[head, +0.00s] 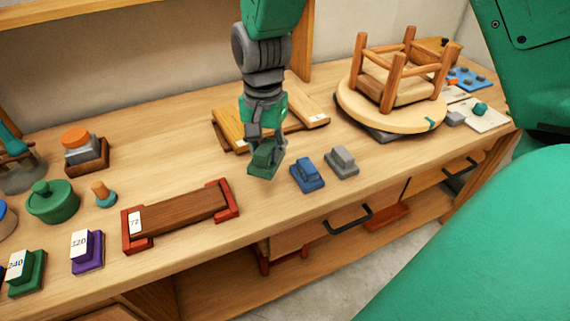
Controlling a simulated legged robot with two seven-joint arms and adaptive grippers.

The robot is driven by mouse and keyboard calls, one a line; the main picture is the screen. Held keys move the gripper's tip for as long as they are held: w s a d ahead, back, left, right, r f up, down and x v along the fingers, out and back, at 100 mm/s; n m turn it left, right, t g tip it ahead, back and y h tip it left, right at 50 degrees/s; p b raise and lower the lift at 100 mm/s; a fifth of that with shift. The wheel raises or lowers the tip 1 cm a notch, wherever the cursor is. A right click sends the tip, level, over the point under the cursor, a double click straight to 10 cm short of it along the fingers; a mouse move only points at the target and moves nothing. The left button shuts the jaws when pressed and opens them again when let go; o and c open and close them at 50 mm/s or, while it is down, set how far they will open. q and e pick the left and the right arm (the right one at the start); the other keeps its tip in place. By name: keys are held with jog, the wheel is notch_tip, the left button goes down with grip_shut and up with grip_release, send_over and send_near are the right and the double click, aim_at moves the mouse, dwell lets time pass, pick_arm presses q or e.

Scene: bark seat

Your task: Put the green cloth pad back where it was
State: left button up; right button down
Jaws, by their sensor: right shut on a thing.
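The green cloth pad (264,163), a small block with a stepped top, is at the middle of the bench, left of a blue block. My right gripper (266,142) comes down from above and is shut on the pad's upper part. The fingers hide part of its top. I cannot tell whether the pad's underside touches the bench. My left gripper is not in view.
A blue block (307,175) and a grey block (341,162) stand just right of the pad. A brown board with red ends (180,216) lies front left. Wooden boards (232,124) lie behind. An upturned stool (385,104) stands at right.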

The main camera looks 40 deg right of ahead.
aim_at(265, 147)
notch_tip(265, 147, down, 5)
jog(key=shift+r, duration=0.1)
jog(key=shift+w+f, duration=0.1)
jog(key=shift+f, duration=0.2)
jog(key=f, duration=0.3)
jog(key=shift+a+f+b, duration=0.2)
jog(key=shift+f+b, duration=0.05)
jog(key=shift+b, duration=0.1)
jog(key=shift+f, duration=0.1)
jog(key=shift+d, duration=0.15)
jog(key=c, duration=1.2)
grip_release()
notch_tip(265, 147, up, 12)
jog(key=shift+r+p, duration=0.1)
jog(key=shift+p, duration=0.5)
